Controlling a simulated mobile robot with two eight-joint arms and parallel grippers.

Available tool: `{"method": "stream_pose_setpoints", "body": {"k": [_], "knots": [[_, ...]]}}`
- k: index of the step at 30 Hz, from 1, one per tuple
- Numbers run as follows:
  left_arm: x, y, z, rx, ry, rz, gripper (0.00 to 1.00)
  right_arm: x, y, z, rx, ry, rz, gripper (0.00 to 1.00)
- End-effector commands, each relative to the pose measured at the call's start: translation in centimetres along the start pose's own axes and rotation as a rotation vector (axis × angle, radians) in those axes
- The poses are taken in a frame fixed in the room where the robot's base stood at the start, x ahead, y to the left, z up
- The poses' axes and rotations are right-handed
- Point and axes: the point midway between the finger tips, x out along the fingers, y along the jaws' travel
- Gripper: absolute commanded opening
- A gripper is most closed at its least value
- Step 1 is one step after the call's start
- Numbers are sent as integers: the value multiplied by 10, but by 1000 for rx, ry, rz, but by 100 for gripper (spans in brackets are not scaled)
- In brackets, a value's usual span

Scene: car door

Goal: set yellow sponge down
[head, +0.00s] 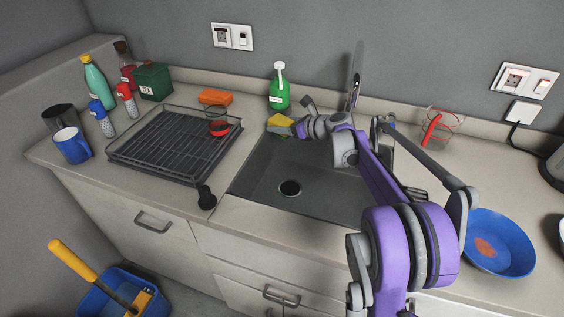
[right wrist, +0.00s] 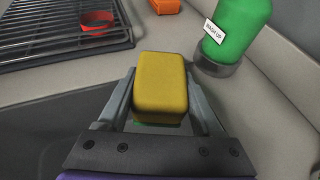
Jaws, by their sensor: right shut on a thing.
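The yellow sponge (head: 281,121) is at the back left edge of the dark sink (head: 262,170) in the head view, left of my right gripper (head: 294,127). In the right wrist view the sponge (right wrist: 161,84) sits between the two fingers of my right gripper (right wrist: 162,100), which is shut on it. A bit of green shows under the sponge's near end. I cannot tell whether the sponge touches the counter or the sink rim. My left gripper is not in view.
A green soap bottle (head: 279,92) stands just behind the sponge. An orange sponge (head: 215,97) lies behind the dish rack (head: 170,155), which holds a red item (head: 219,128). A tap (head: 355,80) rises behind the sink. A blue plate (head: 508,250) is at the right.

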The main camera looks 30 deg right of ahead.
Motion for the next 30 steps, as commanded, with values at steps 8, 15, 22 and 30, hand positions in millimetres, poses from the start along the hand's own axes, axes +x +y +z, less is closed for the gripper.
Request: {"method": "stream_pose_setpoints", "body": {"k": [8, 15, 22, 30], "knots": [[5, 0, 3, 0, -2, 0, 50, 10, 0, -24, 0, 0, 1, 3], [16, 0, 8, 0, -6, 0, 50, 35, 0, -84, 0, 1, 1, 3], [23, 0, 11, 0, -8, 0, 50, 52, 0, -124, 0, 0, 0, 3], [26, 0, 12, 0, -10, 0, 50, 60, 0, -144, 0, 0, 0, 3]]}}
